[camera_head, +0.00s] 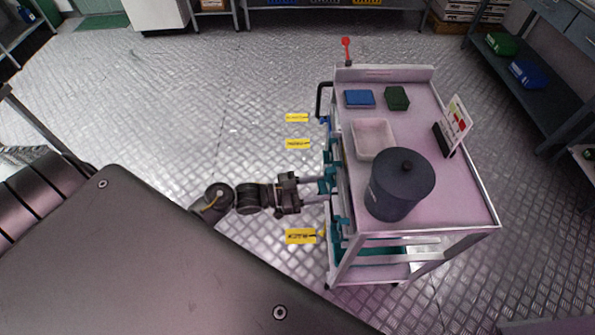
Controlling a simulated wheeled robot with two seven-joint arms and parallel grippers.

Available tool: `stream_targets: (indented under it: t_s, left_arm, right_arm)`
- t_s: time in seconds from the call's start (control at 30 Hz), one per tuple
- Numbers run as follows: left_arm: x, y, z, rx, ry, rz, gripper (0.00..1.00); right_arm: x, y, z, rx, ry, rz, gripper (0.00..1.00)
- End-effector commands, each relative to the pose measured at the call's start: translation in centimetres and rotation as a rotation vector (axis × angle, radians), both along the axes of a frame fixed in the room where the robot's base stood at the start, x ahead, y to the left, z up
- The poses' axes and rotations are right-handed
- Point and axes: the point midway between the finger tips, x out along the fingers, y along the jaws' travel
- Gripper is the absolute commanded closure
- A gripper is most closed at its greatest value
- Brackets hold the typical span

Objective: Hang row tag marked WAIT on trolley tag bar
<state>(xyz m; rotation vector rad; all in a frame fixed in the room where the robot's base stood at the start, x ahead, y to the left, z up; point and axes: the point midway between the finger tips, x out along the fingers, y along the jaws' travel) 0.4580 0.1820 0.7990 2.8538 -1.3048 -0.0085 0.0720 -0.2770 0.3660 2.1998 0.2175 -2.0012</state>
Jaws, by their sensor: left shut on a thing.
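My left gripper (318,192) reaches from the left to the near-left side of the trolley (455,190). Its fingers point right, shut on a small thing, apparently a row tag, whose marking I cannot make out. Teal parts (331,180) along the trolley side lie at the fingertips. Three yellow tags show left of that side: a far one (297,118), a middle one (298,143) and a near one (300,236). Their dark lettering is too small to read. I cannot tell the tag bar clearly from the trolley's side parts. My right gripper is not in view.
On the trolley top are a dark lidded pot (400,186), a whitish tray (373,140), a blue box (359,99), a dark green box (397,98) and a standing sign card (457,124). A shelf unit (530,100) stands at right. The plated floor left of the trolley is open.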

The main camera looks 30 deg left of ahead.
Motion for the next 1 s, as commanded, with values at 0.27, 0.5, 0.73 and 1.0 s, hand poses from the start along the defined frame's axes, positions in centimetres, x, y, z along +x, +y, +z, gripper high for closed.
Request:
stream_targets:
  t_s: [0.27, 0.5, 0.73, 1.0]
  left_arm:
    - [-3.6, 3.6, -5.4, 0.000, -0.003, -0.139, 0.73]
    - [-3.9, 3.9, -5.4, -0.001, -0.007, -0.150, 0.73]
    - [-3.4, 3.0, -5.5, -0.002, -0.006, -0.149, 0.73]
    - [-2.1, 1.1, -5.5, -0.002, -0.006, -0.149, 0.73]
  right_arm:
    - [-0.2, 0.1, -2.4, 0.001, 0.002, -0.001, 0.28]
    - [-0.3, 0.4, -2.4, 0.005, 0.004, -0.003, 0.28]
    - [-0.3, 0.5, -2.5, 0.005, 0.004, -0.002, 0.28]
    - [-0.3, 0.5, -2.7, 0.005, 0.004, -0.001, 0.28]
